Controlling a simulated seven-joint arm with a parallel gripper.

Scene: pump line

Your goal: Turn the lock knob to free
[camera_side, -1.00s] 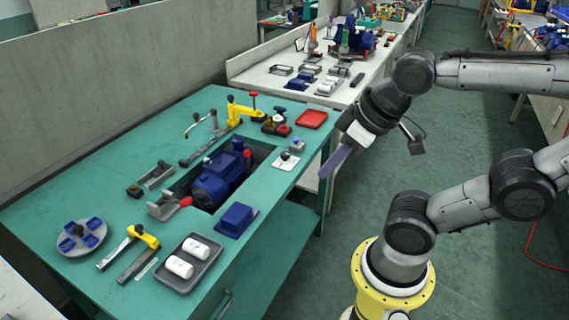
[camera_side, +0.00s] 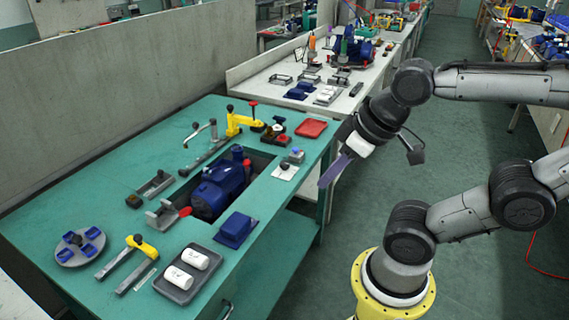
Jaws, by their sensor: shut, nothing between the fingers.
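A small black knob (camera_side: 285,166) stands on a white plate (camera_side: 279,174) near the right edge of the green bench. It may be the lock knob; I cannot read any mark or tell its setting. A dark block with a small yellowish top (camera_side: 134,201) sits at the bench's left side and is too small to make out. My gripper (camera_side: 324,184), with purple fingers, is shut and empty. In the picture it hangs to the right of the white plate, past the bench's right edge, apart from everything.
A blue pump motor (camera_side: 218,190) sits in the bench's cutout, beside a grey clamp with a red grip (camera_side: 185,212). A blue block (camera_side: 236,230), a grey tray (camera_side: 176,294) with white cylinders, a red tray (camera_side: 311,128) and yellow clamps (camera_side: 240,120) stand around it.

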